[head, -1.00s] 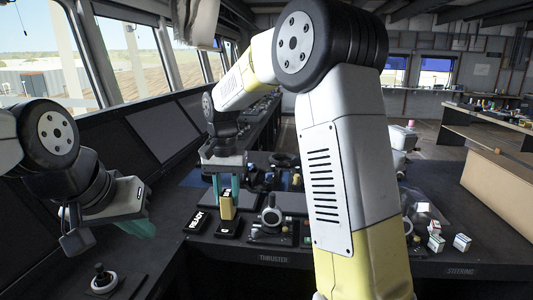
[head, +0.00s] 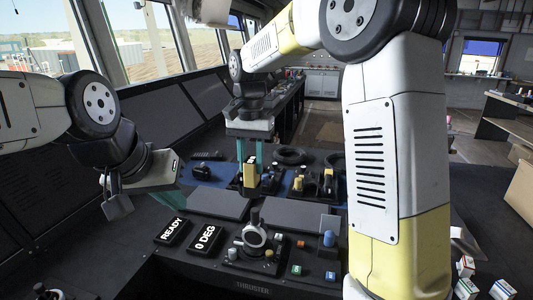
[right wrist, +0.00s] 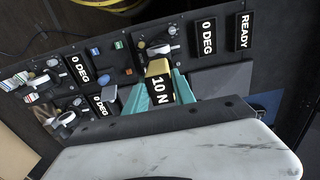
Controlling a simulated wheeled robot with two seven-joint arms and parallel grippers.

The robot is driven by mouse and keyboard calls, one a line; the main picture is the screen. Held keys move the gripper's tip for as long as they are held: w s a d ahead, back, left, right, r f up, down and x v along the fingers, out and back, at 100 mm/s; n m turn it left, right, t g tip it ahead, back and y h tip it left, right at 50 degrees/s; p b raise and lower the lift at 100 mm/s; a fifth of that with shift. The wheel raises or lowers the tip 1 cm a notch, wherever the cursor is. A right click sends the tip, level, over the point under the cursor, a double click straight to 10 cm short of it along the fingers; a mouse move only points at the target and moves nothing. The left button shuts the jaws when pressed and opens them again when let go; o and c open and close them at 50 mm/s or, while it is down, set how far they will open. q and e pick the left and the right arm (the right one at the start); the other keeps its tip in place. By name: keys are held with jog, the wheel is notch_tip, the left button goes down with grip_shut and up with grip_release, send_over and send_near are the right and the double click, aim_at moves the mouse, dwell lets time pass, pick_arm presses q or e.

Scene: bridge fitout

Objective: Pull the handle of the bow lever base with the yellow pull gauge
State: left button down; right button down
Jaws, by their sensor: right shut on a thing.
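My right gripper (head: 251,168) is shut on the yellow pull gauge (head: 250,174) and holds it upright behind a lever base. The right wrist view shows the gauge (right wrist: 158,68) between the teal fingers (right wrist: 158,88), its display reading 10 N. The nearest lever base (head: 256,248) has a dark upright handle (head: 255,217) in a pale ring and stands on the panel marked THRUSTER. I see no label naming it bow. I cannot tell whether the gauge touches the handle. My left gripper (head: 160,174) is at the left, above the dark console; its fingertips are not clear.
Displays reading READY (head: 172,230) and 0 DEG (head: 203,238) lie left of the lever base. More levers (head: 326,182) stand on a blue mat behind. Small boxes (head: 503,289) lie at lower right. My right arm hides part of the console.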

aim_at(254, 180)
jog(key=shift+w+d, duration=0.3)
jog(key=shift+w, duration=0.1)
jog(key=shift+s, duration=0.1)
jog(key=shift+f, duration=2.7)
jog(key=shift+f, duration=0.2)
jog(key=shift+f, duration=1.3)
